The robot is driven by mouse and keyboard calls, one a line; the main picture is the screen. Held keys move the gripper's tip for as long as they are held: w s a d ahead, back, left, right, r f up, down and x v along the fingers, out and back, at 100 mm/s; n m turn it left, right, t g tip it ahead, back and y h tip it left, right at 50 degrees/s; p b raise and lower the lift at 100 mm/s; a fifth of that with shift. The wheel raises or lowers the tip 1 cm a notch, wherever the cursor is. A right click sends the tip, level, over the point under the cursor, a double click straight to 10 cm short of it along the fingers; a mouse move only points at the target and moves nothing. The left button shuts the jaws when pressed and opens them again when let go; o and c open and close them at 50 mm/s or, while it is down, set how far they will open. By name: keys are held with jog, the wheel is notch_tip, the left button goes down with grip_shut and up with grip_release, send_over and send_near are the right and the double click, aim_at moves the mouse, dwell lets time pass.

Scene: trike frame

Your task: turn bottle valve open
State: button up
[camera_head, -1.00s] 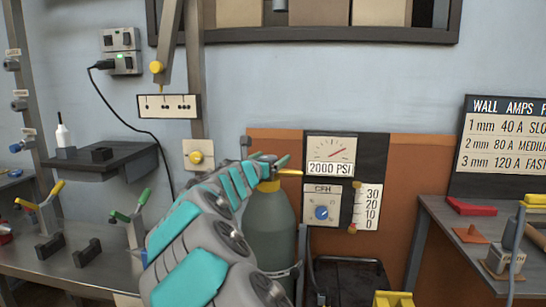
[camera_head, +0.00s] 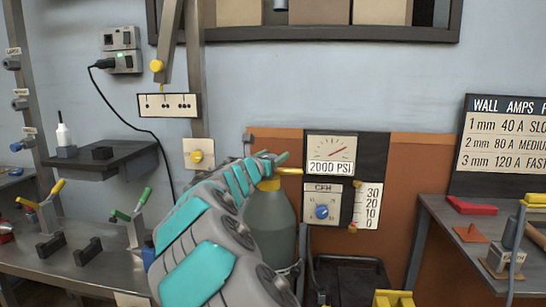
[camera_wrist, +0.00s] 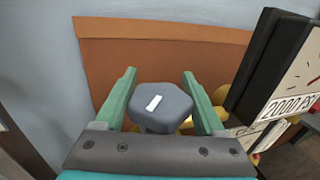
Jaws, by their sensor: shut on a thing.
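The bottle (camera_head: 272,228) is a grey-green cylinder with a yellow collar, standing against the orange wall panel; my arm hides its left side. Its valve knob (camera_wrist: 162,106) is dark grey with a white mark, lying tilted in the wrist view. My gripper (camera_wrist: 159,76) has one green finger on each side of the knob and is shut on it. In the head view my gripper (camera_head: 270,158) is at the top of the bottle, and the knob is hidden there. A yellow fitting (camera_head: 289,171) points right from the bottle's top.
A gauge (camera_head: 330,152) labelled 2000 PSI and a CFH dial with a blue knob (camera_head: 322,212) stand close to the right. A steel bench (camera_head: 60,262) with clamps is at left, another table (camera_head: 440,225) at right. A dark shelf (camera_head: 100,160) is at left.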

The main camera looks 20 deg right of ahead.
jog(key=c, duration=0.3)
jog(key=shift+f+n+t+y+b, duration=0.15)
jog(key=shift+n+t+y+b, duration=0.15)
jog(key=shift+b, duration=0.3)
jog(key=n+t+y+b, duration=0.1)
jog(key=b, duration=0.2)
jog(key=shift+f+t+y, duration=0.1)
jog(key=shift+t+y, duration=0.2)
jog(key=n+y+b, duration=0.1)
jog(key=b, duration=0.1)
jog(key=n+t+y+b, duration=0.1)
jog(key=t+y+b, duration=0.1)
jog(key=b, duration=0.1)
jog(key=shift+w+a+f+n+b, duration=0.2)
jog(key=shift+w+a+n+b, duration=0.1)
jog(key=shift+n+b, duration=0.1)
jog(key=y+b, duration=0.1)
jog(key=n+t+y+b, duration=0.1)
jog(key=n+y+b, duration=0.1)
jog(key=b, duration=0.1)
jog(key=shift+w+a+r+t+y, duration=0.15)
jog(key=shift+a+r+t+y, duration=0.15)
jog(key=shift+a, duration=0.1)
jog(key=shift+a+r+n+y+b, duration=0.15)
jog(key=shift+a+n+y+b, duration=0.05)
jog(key=shift+n+y+b, duration=0.55)
